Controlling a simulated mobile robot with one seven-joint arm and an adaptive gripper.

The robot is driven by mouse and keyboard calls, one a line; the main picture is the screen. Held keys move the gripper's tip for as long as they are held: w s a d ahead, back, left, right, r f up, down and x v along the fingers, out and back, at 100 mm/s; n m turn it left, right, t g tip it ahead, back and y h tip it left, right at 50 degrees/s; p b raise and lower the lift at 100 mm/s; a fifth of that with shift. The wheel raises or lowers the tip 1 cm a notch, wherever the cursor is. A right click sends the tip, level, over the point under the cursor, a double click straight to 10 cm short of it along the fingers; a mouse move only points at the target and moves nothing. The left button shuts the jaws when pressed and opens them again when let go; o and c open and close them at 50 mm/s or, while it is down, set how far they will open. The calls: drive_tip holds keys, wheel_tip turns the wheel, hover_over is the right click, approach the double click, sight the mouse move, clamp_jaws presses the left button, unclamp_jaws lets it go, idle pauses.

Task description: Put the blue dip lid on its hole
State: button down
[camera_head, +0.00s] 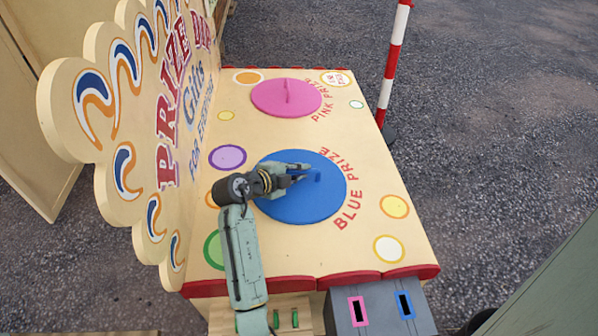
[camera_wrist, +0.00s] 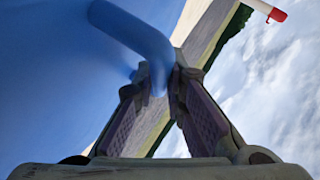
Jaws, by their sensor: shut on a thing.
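The blue dip lid (camera_head: 325,200) is a flat round disc with a raised handle, in the head view beside the red words BLUE PRIZE. My gripper (camera_head: 300,176) reaches over it from the left and is shut on its handle. In the wrist view the fingertips of my gripper (camera_wrist: 169,85) close on the bent blue handle (camera_wrist: 150,45), and the blue disc (camera_wrist: 50,80) fills the left side. The hole under the blue lid is hidden; I cannot tell whether the lid is seated or slightly raised.
A pink lid (camera_head: 270,98) lies farther back on the cream counter (camera_head: 365,180). A painted sign board (camera_head: 130,130) stands along the left. A grey box (camera_head: 380,315) with pink and blue slots is at the front. A red-and-white pole (camera_head: 394,60) stands behind right.

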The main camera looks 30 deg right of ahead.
drive_tip(key=c, duration=1.6)
unclamp_jaws()
drive_tip(key=shift+o, duration=0.2)
drive_tip(key=v, duration=1.2)
